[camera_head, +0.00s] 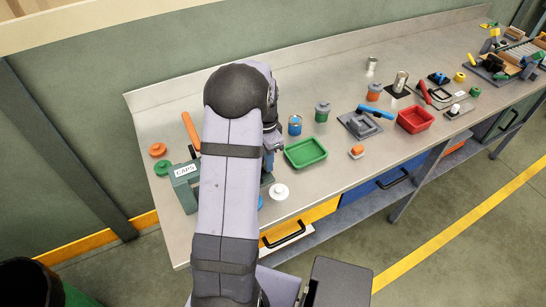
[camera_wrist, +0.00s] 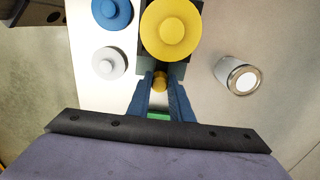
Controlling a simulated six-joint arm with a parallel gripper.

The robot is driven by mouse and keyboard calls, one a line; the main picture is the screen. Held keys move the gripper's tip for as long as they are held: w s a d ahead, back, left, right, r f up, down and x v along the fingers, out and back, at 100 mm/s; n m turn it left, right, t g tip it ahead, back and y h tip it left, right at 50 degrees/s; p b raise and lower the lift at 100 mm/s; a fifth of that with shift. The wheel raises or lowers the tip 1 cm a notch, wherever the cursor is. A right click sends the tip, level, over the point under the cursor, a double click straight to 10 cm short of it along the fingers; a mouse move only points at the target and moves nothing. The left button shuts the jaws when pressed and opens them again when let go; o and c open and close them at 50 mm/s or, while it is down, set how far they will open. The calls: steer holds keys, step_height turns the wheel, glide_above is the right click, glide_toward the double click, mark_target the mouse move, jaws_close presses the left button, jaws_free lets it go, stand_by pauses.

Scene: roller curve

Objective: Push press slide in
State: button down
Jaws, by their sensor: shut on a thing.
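In the wrist view my gripper (camera_wrist: 160,80) points away from the camera, its two blue fingers closed on a small yellow knob (camera_wrist: 160,84). Just beyond the fingertips is a large round yellow cap-like piece (camera_wrist: 172,30) with a raised centre. It sits over a dark grey-green block (camera_wrist: 150,62), which may be the press slide; most of it is covered by the yellow piece and my fingers. In the head view my arm hides the fingertips, the knob and most of the press. An orange lever (camera_head: 190,131) sticks up left of my arm.
Blue (camera_wrist: 112,12) and white (camera_wrist: 109,63) caps lie left of the block, a metal can (camera_wrist: 238,76) right of it. In the head view a green CAPS box (camera_head: 186,187) stands left of my arm, a green tray (camera_head: 287,160) right. Several cans and tools stand farther right.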

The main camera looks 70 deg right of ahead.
steer(key=w+a, duration=0.7)
steer(key=w, duration=0.1)
steer(key=shift+a, duration=0.4)
steer(key=shift+s, duration=0.1)
steer(key=c, duration=1.6)
jaws_free()
steer(key=shift+a, duration=0.1)
steer(key=shift+r, duration=0.2)
steer(key=shift+r+b, duration=1.1)
steer(key=shift+r, duration=2.4)
